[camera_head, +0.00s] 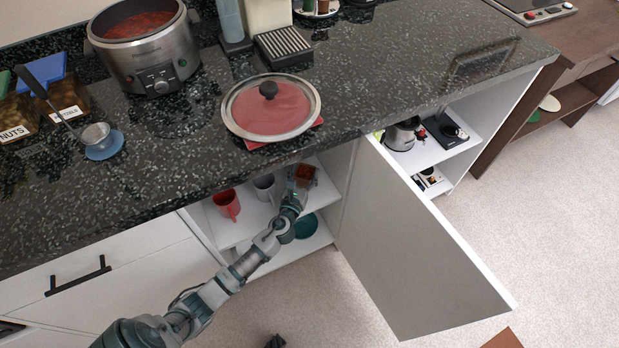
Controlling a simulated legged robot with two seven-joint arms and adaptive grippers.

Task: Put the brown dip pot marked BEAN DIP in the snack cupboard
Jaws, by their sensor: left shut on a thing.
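My left gripper (299,186) reaches into an open white compartment under the counter. It is shut on a small brown pot (304,172), held at the right of the shelf level. No marking on the pot is readable at this size, and the gripper and counter edge partly hide it. I cannot tell whether the pot touches the shelf (240,228). My right gripper is not in view. No snack cupboard label shows.
A red mug (227,204) and a grey mug (265,187) stand left of the pot. A teal dish (305,226) is below. The open white door (425,245) juts out at right, beside another compartment (447,150) with appliances. A slow cooker (148,50) and lidded pan (271,108) stand above.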

